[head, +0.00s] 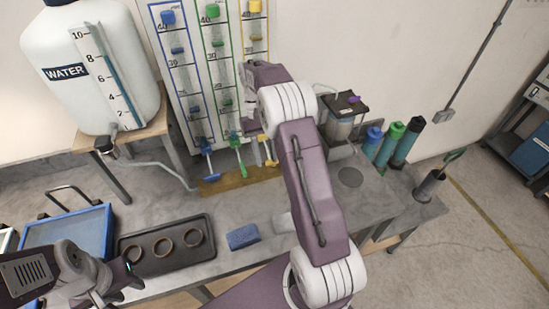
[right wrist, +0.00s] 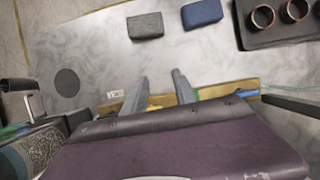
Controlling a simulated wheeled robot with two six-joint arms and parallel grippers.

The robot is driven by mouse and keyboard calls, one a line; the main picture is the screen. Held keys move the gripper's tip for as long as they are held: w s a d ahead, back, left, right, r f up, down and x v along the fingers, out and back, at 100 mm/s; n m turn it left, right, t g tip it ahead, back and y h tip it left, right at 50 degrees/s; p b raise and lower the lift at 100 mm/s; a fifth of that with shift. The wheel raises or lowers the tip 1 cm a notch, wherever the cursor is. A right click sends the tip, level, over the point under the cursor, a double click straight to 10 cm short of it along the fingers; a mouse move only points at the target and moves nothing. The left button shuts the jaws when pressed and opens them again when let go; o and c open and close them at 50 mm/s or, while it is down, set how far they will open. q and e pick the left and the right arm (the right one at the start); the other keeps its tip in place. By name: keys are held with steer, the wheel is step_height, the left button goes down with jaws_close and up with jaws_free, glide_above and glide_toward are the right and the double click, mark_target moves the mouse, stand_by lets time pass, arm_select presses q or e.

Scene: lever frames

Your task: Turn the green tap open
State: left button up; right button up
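The green tap (head: 236,141) sits at the foot of the green-framed gauge column, its green lever hanging down and forward. It stands between the blue tap (head: 206,146) and the yellow tap (head: 266,149). My right gripper is mostly hidden behind its own arm in the head view, close to the columns and right of the green tap. In the right wrist view my right gripper (right wrist: 161,76) has its two grey fingers apart with nothing held; a bit of yellow (right wrist: 153,107) shows between them. My left gripper (head: 112,284) is at the lower left, away from the taps; its opening is unclear.
A white water tank (head: 90,60) stands on a wooden stand at left. Blue and green bottles (head: 389,143) stand at right.

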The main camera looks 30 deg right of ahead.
steer(key=shift+s+d+r, duration=0.4)
steer(key=shift+s+r, duration=0.05)
steer(key=shift+s, duration=0.15)
steer(key=shift+s+d+r, duration=0.4)
steer(key=shift+s, duration=0.2)
steer(key=s+a+r+n+t, duration=0.1)
steer(key=s+a+r+n, duration=0.2)
steer(key=s+a, duration=0.5)
steer(key=s+a+f+t, duration=0.3)
steer(key=a+f+t, duration=0.1)
steer(key=f, duration=0.6)
steer(key=shift+a+h, duration=0.25)
steer(key=shift+h, duration=0.15)
